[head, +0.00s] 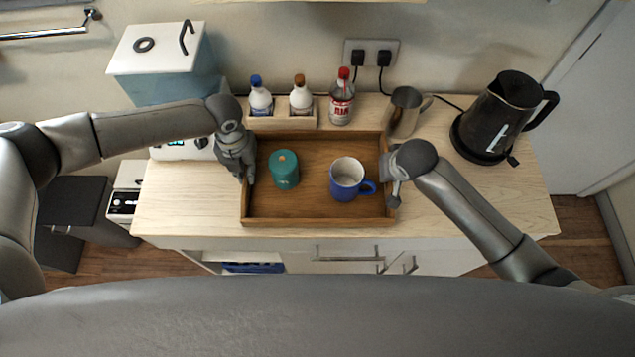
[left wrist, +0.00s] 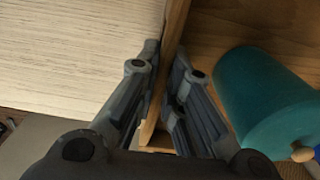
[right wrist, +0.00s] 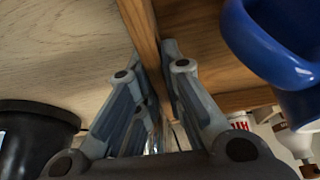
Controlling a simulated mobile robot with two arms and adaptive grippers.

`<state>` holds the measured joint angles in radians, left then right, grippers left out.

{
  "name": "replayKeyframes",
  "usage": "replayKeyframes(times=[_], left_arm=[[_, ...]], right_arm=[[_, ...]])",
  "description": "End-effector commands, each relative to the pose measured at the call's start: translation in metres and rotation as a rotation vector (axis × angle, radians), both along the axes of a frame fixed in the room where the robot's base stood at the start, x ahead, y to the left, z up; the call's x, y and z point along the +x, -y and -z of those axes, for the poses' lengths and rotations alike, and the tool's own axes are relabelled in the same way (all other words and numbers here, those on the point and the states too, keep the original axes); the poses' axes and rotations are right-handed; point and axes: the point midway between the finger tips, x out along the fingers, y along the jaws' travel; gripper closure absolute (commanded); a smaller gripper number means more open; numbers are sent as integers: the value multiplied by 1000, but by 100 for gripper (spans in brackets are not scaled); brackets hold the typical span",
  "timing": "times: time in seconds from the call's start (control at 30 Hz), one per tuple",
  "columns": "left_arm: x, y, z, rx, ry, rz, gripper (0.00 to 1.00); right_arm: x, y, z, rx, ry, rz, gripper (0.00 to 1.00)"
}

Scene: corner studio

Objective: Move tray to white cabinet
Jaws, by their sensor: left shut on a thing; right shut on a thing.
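A brown wooden tray (head: 315,212) lies on the pale wooden top of a cabinet (head: 180,212). On the tray are a teal canister (head: 284,172) at left and a blue mug (head: 346,185) with a white inside at right. My left gripper (head: 248,178) is shut on the tray's left wall; the left wrist view shows its fingers on both sides of the wall (left wrist: 172,35), next to the canister (left wrist: 262,95). My right gripper (head: 394,195) is shut on the right wall, also seen between its fingers in the right wrist view (right wrist: 143,35), near the mug (right wrist: 275,45).
Behind the tray stand a small wooden holder (head: 282,118) with two bottles, a red-capped bottle (head: 341,100) and a metal pitcher (head: 405,112). A black kettle (head: 497,115) is at right. A white and blue appliance (head: 160,60) is at back left. Bare top shows at both sides.

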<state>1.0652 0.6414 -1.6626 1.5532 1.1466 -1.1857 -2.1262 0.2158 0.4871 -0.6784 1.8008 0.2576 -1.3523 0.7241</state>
Motion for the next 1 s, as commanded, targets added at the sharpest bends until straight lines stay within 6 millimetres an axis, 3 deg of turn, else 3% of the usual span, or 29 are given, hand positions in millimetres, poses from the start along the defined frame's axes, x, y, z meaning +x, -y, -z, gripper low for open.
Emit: replayKeyframes(times=[0.17, 0.2, 0.37, 0.73, 0.87, 1.0], left_arm=[[1, -4, 11, 8, 1, -5, 100], [1, -4, 9, 9, 0, -5, 88], [0, -3, 9, 6, 0, -3, 70], [0, -1, 3, 1, 1, -1, 70], [1, -1, -16, 1, 3, -1, 70], [1, -1, -46, 0, 3, -1, 70]], right_arm=[[1, 4, 11, -9, 2, 5, 100], [0, 4, 9, -9, -1, 4, 87], [0, 3, 9, -7, -1, 3, 69], [0, 1, 8, -2, -1, 1, 69], [0, 0, 8, -1, 0, 0, 69], [0, 0, 8, -1, 0, 0, 69]])
